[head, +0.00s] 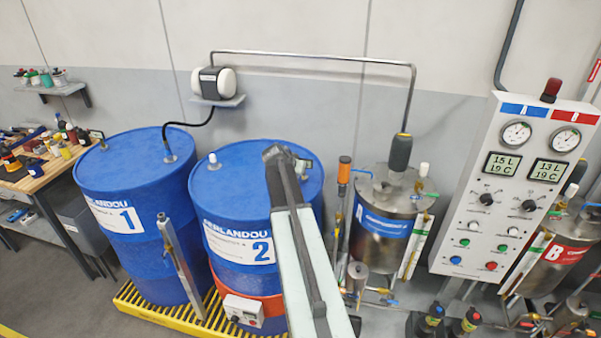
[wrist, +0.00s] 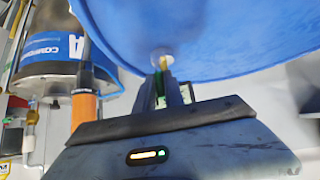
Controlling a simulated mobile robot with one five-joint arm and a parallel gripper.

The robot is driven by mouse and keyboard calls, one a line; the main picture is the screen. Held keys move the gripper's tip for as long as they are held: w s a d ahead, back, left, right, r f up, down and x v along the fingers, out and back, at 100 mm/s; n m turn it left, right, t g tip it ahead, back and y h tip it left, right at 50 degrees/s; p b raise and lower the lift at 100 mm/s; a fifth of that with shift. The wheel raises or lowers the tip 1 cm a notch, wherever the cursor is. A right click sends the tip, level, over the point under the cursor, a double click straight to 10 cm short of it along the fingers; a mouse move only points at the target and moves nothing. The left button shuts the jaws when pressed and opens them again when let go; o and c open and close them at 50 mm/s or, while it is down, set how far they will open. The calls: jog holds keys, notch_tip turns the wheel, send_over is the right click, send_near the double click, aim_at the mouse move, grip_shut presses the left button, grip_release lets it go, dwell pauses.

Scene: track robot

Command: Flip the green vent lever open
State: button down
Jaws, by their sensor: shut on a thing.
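My gripper (head: 276,154) reaches over the top of blue drum 2 (head: 238,235) in the head view. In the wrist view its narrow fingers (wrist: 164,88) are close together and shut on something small. A bit of green, which I take for the green vent lever (wrist: 160,101), shows between them; most of it is hidden. A white round fitting (wrist: 162,56) with a short yellowish stem sits on the blue drum just beyond the fingertips. In the head view my arm and gripper hide the lever, so its angle cannot be told.
Blue drum 1 (head: 128,195) stands to the left on the yellow grating. Steel tank A (head: 385,215) and an orange-handled part (head: 344,170) stand right of my arm. The orange part is close to my gripper in the wrist view (wrist: 84,108). A control panel (head: 478,225) is further right.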

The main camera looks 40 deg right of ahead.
dwell(0.3)
jog(key=c, duration=1.7)
grip_release()
jog(key=shift+a, duration=0.1)
jog(key=p+v, duration=0.5)
jog(key=v, duration=0.2)
jog(key=shift+a+r+p, duration=0.2)
jog(key=shift+a+p, duration=0.05)
jog(key=shift+p, duration=0.05)
